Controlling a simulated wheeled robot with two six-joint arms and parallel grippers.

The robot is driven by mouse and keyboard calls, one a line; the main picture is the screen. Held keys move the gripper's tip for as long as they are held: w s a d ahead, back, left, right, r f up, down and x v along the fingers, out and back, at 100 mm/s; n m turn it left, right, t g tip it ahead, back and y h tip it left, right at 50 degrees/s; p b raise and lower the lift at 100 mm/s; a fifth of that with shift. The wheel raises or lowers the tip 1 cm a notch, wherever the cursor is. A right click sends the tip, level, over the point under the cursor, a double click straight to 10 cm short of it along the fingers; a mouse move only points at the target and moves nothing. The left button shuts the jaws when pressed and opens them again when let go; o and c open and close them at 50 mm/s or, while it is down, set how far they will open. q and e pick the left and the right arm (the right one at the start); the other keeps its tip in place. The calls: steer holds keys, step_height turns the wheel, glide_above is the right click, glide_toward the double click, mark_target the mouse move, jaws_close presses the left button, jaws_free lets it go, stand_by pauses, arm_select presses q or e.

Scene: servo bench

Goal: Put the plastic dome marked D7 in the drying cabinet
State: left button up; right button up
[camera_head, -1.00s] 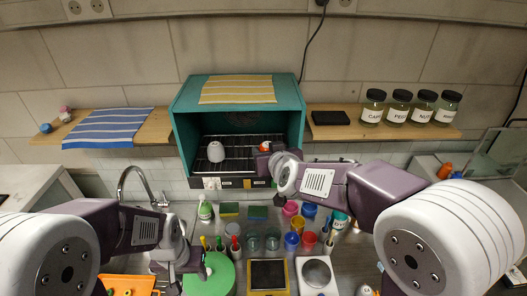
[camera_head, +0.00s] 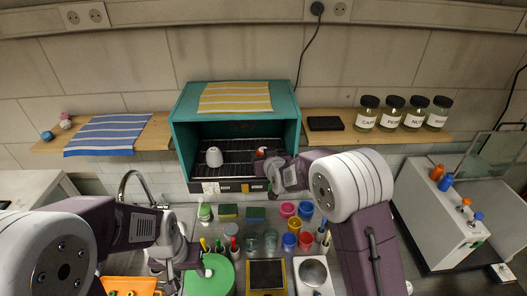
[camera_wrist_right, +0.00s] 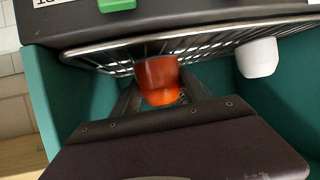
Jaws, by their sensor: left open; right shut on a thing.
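The teal drying cabinet (camera_head: 181,140) stands open at the back, with a wire rack (camera_head: 240,146) inside. My right gripper (camera_head: 264,157) is at the right part of its mouth, shut on an orange-red dome (camera_head: 260,151). In the right wrist view the dome (camera_wrist_right: 158,80) sits between the fingers of the right gripper (camera_wrist_right: 162,92), close to the rack bars; I cannot tell whether it touches them. No D7 mark is legible. A white dome (camera_head: 214,157) stands on the rack further left. My left gripper (camera_head: 176,272) is open, low beside a green round thing (camera_head: 210,276).
Colored cups (camera_head: 289,208), sponges (camera_head: 228,211) and bottles crowd the bench below the cabinet. A yellow-striped cloth (camera_head: 235,97) lies on the cabinet. Labelled jars (camera_head: 390,114) stand on the right shelf. A grey machine (camera_head: 440,215) with orange and blue parts is at right.

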steer(key=shift+w, duration=0.1)
steer(key=shift+f+b, duration=0.3)
steer(key=shift+b, duration=0.15)
steer(key=o, duration=1.5)
steer(key=shift+r, duration=0.15)
steer(key=shift+c, duration=0.2)
arm_select(q)
steer(key=shift+r, duration=0.2)
arm_select(e)
steer(key=shift+r, duration=0.1)
steer(key=shift+r, duration=0.1)
arm_select(q)
step_height(320, 180, down, 4)
steer(key=b, duration=0.4)
steer(key=shift+f, duration=0.15)
arm_select(e)
steer(key=v, duration=1.2)
